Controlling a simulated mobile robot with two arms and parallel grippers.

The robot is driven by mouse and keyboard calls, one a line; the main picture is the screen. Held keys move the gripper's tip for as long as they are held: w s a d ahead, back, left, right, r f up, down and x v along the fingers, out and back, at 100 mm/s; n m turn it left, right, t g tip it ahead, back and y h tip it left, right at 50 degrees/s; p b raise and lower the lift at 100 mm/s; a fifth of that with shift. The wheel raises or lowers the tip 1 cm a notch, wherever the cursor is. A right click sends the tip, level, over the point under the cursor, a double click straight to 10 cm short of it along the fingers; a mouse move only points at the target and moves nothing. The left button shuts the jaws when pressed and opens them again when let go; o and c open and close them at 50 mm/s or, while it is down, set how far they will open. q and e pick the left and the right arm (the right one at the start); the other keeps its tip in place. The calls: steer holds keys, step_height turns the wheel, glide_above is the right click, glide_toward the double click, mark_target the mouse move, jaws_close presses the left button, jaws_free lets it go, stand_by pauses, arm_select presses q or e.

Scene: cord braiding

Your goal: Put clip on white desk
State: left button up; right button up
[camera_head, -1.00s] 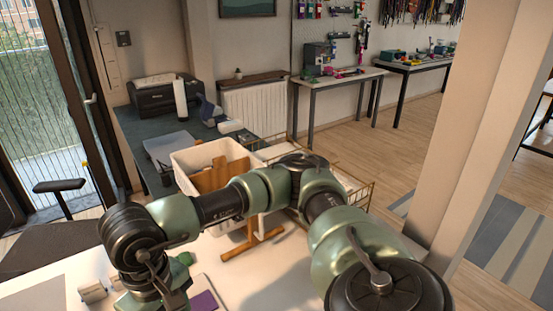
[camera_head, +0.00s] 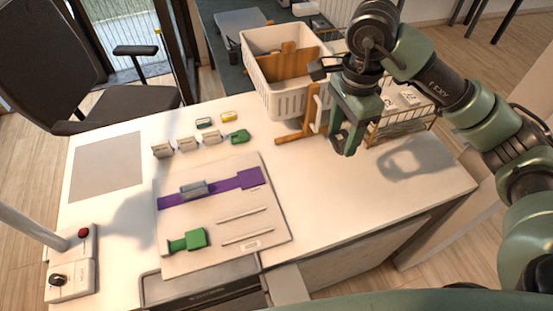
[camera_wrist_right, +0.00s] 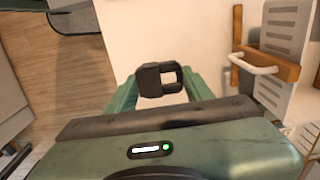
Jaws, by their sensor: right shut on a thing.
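The white desk (camera_head: 330,215) fills the middle of the head view. My right gripper (camera_head: 347,145) hangs above its right rear part, pointing down, beside the wooden stand. In the right wrist view the gripper (camera_wrist_right: 160,80) is shut on a small dark piece, which seems to be the clip; its outline blends with the dark fingertips. A block and an open loop show there, with the pale desk behind. Contact between the held piece and the desk cannot be made out. My left gripper is out of view.
A white crate (camera_head: 284,103) and wooden stand (camera_head: 294,137) stand at the back, a wire basket (camera_head: 403,129) at right. Several small pieces, including a green one (camera_head: 238,136), lie behind a board (camera_head: 225,213) with a purple strip. The desk's right front is clear.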

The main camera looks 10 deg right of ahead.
steer(key=shift+f, duration=0.4)
steer(key=p, duration=0.1)
glide_above(327, 191)
step_height(327, 191, down, 15)
steer(key=shift+r, duration=0.1)
step_height(327, 191, down, 4)
steer(key=shift+f+p, duration=0.25)
steer(key=shift+p, duration=0.05)
steer(key=shift+f, duration=0.1)
steer(key=o, duration=1.3)
